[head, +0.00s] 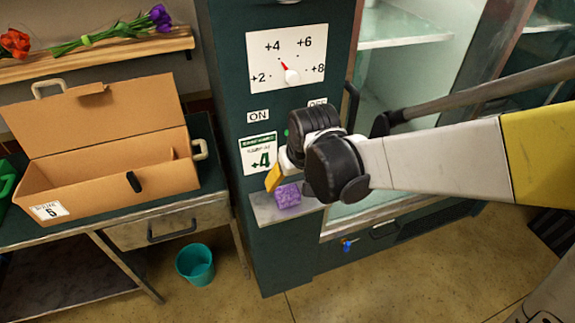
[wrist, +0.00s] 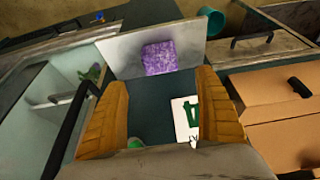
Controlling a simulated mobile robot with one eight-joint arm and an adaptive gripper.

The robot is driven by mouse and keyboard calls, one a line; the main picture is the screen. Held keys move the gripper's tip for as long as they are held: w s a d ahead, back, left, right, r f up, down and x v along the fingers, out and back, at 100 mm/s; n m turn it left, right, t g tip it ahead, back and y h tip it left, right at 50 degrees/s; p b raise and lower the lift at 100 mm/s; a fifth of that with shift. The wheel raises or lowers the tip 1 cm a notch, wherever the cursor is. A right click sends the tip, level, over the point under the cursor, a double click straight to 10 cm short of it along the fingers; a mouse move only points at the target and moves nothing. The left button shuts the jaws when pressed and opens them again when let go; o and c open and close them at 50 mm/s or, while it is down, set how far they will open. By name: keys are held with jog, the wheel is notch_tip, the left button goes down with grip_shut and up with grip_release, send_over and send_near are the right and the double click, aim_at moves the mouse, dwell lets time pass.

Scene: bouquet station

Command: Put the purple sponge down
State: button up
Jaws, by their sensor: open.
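The purple sponge (head: 287,196) rests on a small grey shelf (head: 262,210) on the front of the dark green cabinet. In the wrist view the sponge (wrist: 159,57) lies on the bare shelf (wrist: 120,58), ahead of the fingers and apart from them. My gripper (wrist: 170,95) is open, with its two orange-yellow fingers spread and nothing between them. In the head view one finger of my gripper (head: 274,178) shows just above and left of the sponge; the other is hidden behind the wrist.
A glass-doored cooler (head: 400,60) stands right. A cardboard box (head: 110,140) sits on the left bench, below flowers on a wooden shelf (head: 100,55). A teal bucket (head: 196,265) stands on the floor.

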jog(key=s+d+r+m+t, duration=0.1)
jog(key=s+d+r, duration=0.3)
jog(key=s+d, duration=0.3)
jog(key=s+d+r+m+t+h, duration=0.1)
jog(key=s+d+r+m+t, duration=0.1)
jog(key=s+d+r, duration=0.3)
jog(key=s+d, duration=0.2)
jog(key=s, duration=0.1)
jog(key=shift+d, duration=0.3)
jog(key=shift+f+b, duration=0.55)
jog(key=shift+f, duration=0.05)
